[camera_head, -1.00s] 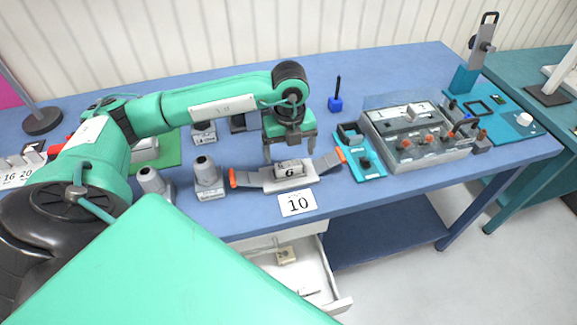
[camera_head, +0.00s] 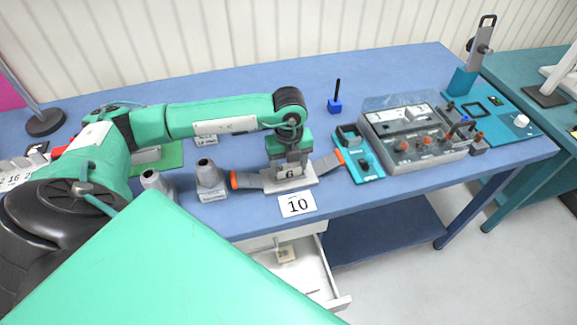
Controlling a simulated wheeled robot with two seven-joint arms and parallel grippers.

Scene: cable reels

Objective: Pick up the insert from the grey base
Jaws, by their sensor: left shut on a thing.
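The grey base (camera_head: 301,183) lies near the front edge of the blue table, with a grey arm and an orange tip on each side. The insert (camera_head: 290,174), a small grey block marked 6, sits on the middle of the base. My left gripper (camera_head: 289,168) points down over the base and is shut on the insert, its fingers at the block's two sides. The insert still looks level with the base; I cannot tell whether there is a gap under it. My right gripper does not show.
A card marked 10 (camera_head: 297,204) lies in front of the base. A grey conical post (camera_head: 209,177) stands to its left. A teal tray (camera_head: 361,157) and a grey control box (camera_head: 415,143) stand to its right. An open drawer (camera_head: 293,272) is below the table.

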